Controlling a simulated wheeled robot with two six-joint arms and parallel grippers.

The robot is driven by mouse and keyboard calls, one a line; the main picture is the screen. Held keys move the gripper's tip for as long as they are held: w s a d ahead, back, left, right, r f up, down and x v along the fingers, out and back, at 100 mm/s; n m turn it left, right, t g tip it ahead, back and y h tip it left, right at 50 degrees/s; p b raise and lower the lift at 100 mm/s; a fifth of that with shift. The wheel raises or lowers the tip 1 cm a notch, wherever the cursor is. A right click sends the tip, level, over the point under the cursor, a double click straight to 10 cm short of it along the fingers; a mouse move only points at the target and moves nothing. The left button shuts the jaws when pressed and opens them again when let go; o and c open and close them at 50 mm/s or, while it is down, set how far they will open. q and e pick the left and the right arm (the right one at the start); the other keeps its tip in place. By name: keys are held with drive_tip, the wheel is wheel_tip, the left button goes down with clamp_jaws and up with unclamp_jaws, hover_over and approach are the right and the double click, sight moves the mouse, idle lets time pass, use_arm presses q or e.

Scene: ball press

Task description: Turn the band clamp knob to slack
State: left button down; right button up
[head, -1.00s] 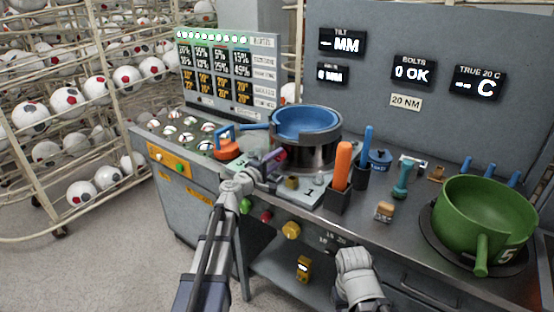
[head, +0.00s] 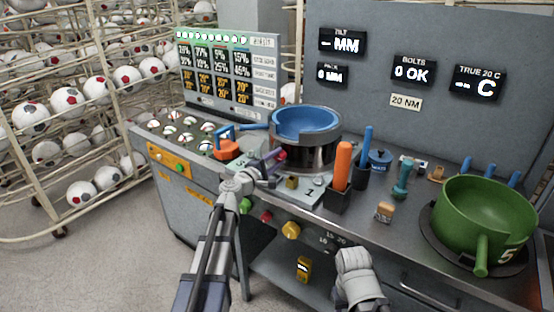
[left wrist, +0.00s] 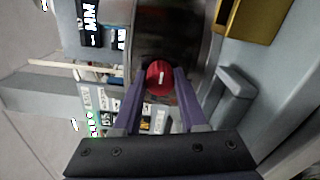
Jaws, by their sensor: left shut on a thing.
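The band clamp knob is a small red round knob with a white mark (left wrist: 159,78). In the left wrist view it sits between the purple fingertips of my left gripper (left wrist: 158,84). In the head view a bit of the red knob (head: 282,155) shows at the tips of my left gripper (head: 277,156), at the front of the dark cylinder (head: 318,156) with the blue bowl-like inside (head: 306,122). My left gripper is shut on the knob. The knob's back is hidden. A grey part of my right arm shows at the bottom of the head view, but its fingers do not.
A brass block (head: 291,182) stands just below the cylinder, and shows large in the left wrist view (left wrist: 250,18). An orange-handled tool (head: 228,146) stands to the left. A dark holder with an orange handle (head: 343,160) and a green pot (head: 482,220) stand to the right.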

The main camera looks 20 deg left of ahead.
use_arm(q)
drive_tip(key=shift+c, duration=2.3)
unclamp_jaws()
drive_tip(key=shift+s, duration=0.1)
drive_tip(key=v, duration=0.7)
drive_tip(key=shift+s+a, duration=0.15)
drive_tip(key=shift+s, duration=0.2)
